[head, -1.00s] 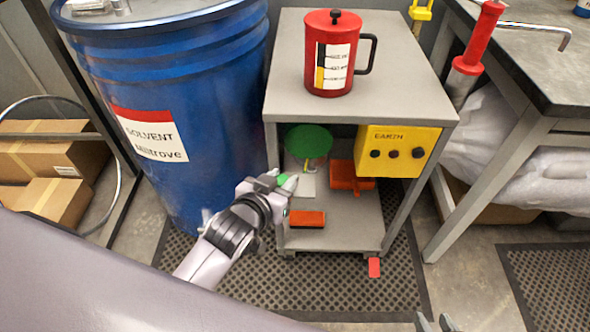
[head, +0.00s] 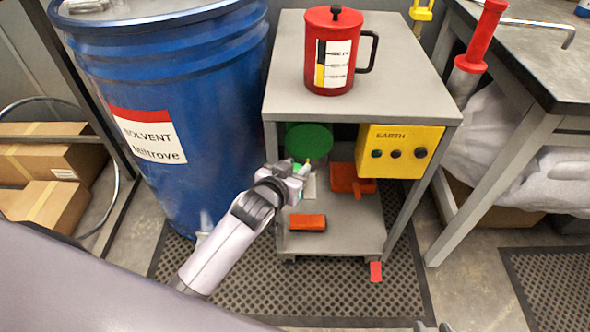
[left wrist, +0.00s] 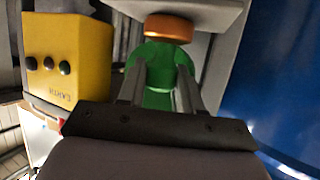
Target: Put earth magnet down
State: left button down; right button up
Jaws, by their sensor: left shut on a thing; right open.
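My left gripper (head: 298,172) is in front of the open lower bay of the grey cart (head: 400,75). It is shut on a green piece with a copper-orange round end, which I take for the earth magnet (left wrist: 160,72); it sits between both fingers in the left wrist view (left wrist: 160,95). My right gripper (head: 433,327) barely shows at the bottom edge, open.
A yellow EARTH box (head: 401,152) hangs at the bay's right. An orange block (head: 307,222) and an orange-red piece (head: 348,180) are on the lower shelf (head: 350,225). A red can (head: 332,70) stands on top. A blue solvent drum (head: 190,110) is left.

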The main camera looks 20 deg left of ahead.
pick_arm(q)
jog(key=shift+f, duration=0.15)
jog(key=c, duration=0.7)
grip_release()
jog(key=shift+s+r, duration=0.1)
jog(key=shift+r, duration=0.15)
jog(key=p+v, duration=0.3)
jog(key=v, duration=0.9)
jog(key=s+f+g, duration=0.1)
jog(key=s+f, duration=0.2)
jog(key=s, duration=0.1)
jog(key=s+a+f+g, duration=0.1)
jog(key=s+f, duration=0.3)
jog(key=s+a+f+g+h, duration=0.1)
jog(key=s+f, duration=0.2)
jog(key=s, duration=0.1)
jog(key=shift+s+f+m, duration=0.2)
jog(key=shift+s+m, duration=0.05)
jog(key=shift+m, duration=0.15)
